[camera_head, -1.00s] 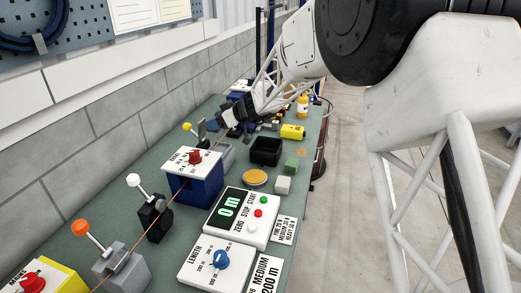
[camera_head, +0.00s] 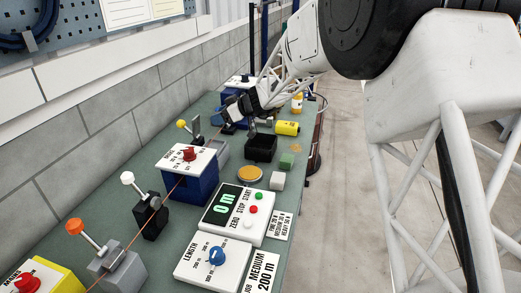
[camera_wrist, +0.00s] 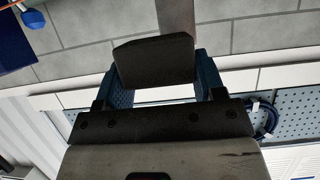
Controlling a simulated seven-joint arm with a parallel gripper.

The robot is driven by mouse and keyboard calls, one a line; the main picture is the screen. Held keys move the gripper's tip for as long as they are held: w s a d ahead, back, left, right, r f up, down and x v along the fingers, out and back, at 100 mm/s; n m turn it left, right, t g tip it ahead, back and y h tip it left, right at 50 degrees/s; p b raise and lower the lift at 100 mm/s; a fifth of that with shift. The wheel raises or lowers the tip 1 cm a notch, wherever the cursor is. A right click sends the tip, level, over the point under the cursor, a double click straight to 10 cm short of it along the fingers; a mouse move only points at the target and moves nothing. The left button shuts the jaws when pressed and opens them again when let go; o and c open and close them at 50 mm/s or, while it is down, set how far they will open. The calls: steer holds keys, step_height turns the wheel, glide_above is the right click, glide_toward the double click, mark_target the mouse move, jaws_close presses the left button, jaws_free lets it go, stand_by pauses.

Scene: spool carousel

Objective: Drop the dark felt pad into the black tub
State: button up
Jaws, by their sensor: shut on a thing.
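My gripper (camera_head: 234,107) is over the far part of the bench, above and to the left of the black tub in the head view. In the wrist view a dark slab, the felt pad (camera_wrist: 155,62), sits between the two blue-edged fingers, and my gripper is shut on it. In the head view the pad cannot be told apart from the dark gripper. The black tub (camera_head: 261,155) stands on the green bench, open at the top, and its dark inside looks empty.
A yellow cylinder (camera_head: 287,128), a green block (camera_head: 286,160), a pale block (camera_head: 277,180) and a yellow disc (camera_head: 250,174) lie around the tub.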

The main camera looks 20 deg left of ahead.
steer(key=w+d, duration=0.4)
steer(key=d, duration=0.3)
steer(key=w+d, duration=0.4)
steer(key=d, duration=0.4)
steer(key=shift+w, duration=0.35)
steer(key=shift+f, duration=0.2)
steer(key=shift+f, duration=2.9)
steer(key=o, duration=1)
steer(key=shift+c, duration=0.2)
